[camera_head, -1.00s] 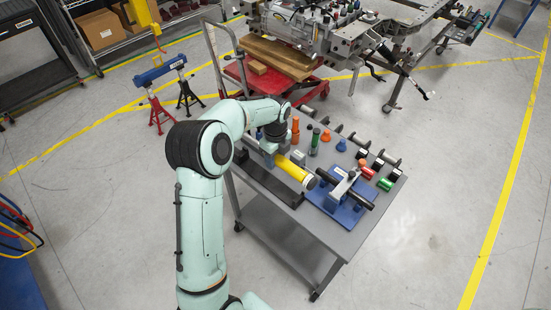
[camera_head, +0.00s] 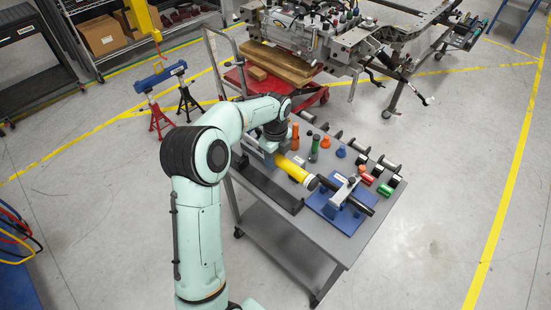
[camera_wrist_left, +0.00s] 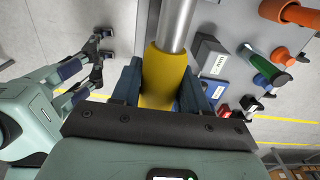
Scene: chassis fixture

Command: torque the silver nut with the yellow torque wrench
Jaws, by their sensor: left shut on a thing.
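My left gripper (camera_wrist_left: 160,88) is shut on the yellow torque wrench (camera_wrist_left: 168,72), with blue-grey fingers on both sides of its yellow grip. The wrench's silver shaft (camera_wrist_left: 177,24) runs out of the top of the wrist view. In the head view the yellow wrench (camera_head: 296,168) points down and right toward a blue fixture (camera_head: 325,209), its dark round end close to the fixture's black bar (camera_head: 361,206). I cannot tell if they touch. I cannot make out the silver nut.
The grey cart top (camera_head: 306,231) holds a black tray (camera_head: 270,190), an orange part (camera_head: 295,135), a green cylinder (camera_head: 314,147) and several black rollers along its far edge. A red cart (camera_head: 314,97) and chassis (camera_head: 320,35) stand behind. Floor on the right is open.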

